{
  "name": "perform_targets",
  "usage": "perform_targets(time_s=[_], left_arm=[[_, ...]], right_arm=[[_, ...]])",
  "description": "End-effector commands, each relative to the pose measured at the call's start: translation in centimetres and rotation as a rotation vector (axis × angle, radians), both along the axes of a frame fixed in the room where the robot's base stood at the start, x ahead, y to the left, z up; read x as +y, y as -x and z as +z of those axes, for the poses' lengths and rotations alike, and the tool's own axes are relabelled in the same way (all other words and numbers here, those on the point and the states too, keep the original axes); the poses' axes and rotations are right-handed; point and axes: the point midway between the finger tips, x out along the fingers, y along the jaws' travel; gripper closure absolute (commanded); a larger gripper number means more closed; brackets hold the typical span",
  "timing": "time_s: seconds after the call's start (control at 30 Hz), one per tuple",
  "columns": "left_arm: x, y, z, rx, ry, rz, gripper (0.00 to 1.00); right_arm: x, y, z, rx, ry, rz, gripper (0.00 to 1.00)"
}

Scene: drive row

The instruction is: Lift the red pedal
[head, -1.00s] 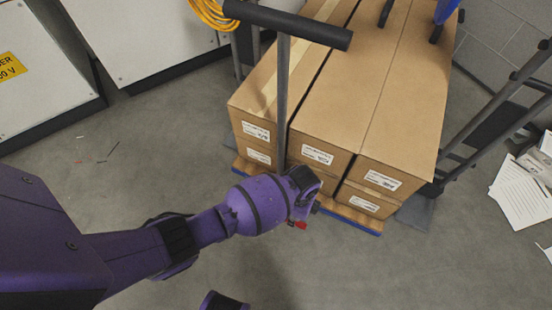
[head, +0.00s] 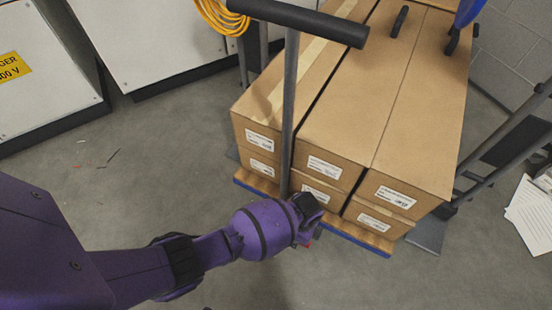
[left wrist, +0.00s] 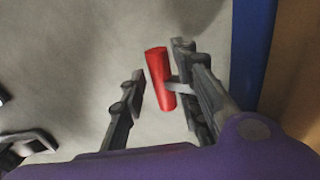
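The red pedal (left wrist: 160,77) is a short red bar on a grey stem. In the left wrist view it lies between the two dark fingers of my left gripper (left wrist: 158,85). The fingers are apart, with a gap on the pedal's left side; I cannot tell whether the right finger touches it. In the head view only a small bit of red (head: 308,244) shows beside my left gripper (head: 312,228), at the front edge of the loaded pallet. The rest of the pedal is hidden by my arm. My right gripper is not in view.
Cardboard boxes (head: 385,110) are stacked on a wooden pallet with a blue edge (head: 365,246). A dark T-handle (head: 297,22) on a grey post rises in front of them. Papers (head: 532,215) lie at the right. The floor at the left is clear except for small debris.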

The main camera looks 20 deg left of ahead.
Motion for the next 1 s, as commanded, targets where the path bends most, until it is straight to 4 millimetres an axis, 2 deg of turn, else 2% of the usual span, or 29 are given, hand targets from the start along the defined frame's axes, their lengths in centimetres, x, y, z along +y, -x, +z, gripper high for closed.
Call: perform_targets(time_s=[0.03,0.17,0.2,0.43,0.7,0.97,1.0], left_arm=[[-0.2,-0.6,0.3,-0.008,0.002,-0.002,0.82],[-0.2,-0.6,0.3,-0.008,0.002,-0.002,0.99],[-0.2,-0.5,0.3,-0.008,0.002,-0.002,1.0],[-0.2,-0.5,0.3,-0.006,0.001,-0.002,1.0],[-0.2,-0.4,1.0,0.11,-0.008,-0.001,1.0],[-0.2,-0.3,1.0,0.119,-0.006,-0.001,1.0],[-0.2,-0.3,1.0,0.119,-0.006,-0.001,0.8]], right_arm=[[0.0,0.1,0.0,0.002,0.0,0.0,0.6],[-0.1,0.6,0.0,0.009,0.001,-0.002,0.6],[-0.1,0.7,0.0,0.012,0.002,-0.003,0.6],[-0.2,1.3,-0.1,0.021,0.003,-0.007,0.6],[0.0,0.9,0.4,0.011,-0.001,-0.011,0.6],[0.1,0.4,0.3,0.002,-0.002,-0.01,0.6],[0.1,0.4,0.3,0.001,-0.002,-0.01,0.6]])
